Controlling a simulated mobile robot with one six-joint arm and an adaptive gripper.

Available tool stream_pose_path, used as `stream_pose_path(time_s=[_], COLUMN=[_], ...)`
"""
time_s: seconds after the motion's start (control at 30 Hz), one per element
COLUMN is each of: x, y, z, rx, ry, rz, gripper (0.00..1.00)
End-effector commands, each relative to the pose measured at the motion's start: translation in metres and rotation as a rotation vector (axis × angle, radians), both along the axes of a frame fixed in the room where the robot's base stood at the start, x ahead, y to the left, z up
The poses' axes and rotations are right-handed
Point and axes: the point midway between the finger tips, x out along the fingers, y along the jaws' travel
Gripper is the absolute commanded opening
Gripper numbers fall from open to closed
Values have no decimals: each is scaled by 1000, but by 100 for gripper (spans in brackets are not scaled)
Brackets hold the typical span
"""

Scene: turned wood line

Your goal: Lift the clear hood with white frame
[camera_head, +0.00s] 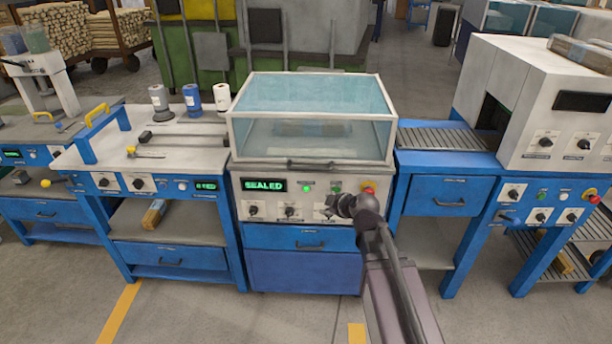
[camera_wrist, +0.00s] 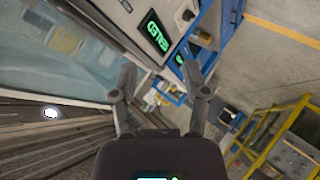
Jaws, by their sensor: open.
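The clear hood with white frame (camera_head: 312,118) sits down on the middle machine, its panes tinted blue-green. A dark handle bar (camera_head: 318,163) runs along its lower front edge. A flat item shows dimly through the front pane. The machine's panel (camera_head: 280,205) below has a green display reading SEALED. My gripper (camera_head: 338,205) is in front of the panel at its right, below the handle bar and apart from it. In the wrist view my gripper (camera_wrist: 160,75) has its two fingers spread with nothing between them. A glassy pane, likely the hood (camera_wrist: 50,45), fills the upper left there.
A blue bench (camera_head: 180,140) with spools stands at the left. A roller conveyor (camera_head: 445,138) and a white tunnel machine (camera_head: 540,100) stand at the right. A red button (camera_head: 368,187) is near my gripper. Floor in front is open.

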Motion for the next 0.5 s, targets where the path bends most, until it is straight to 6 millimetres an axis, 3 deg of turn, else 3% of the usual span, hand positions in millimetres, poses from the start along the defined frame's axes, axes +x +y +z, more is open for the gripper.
stream_pose_path(time_s=[0.5], x=[54], y=[18], z=[13], rx=[-280], ry=[-544], rz=[94], gripper=[60])
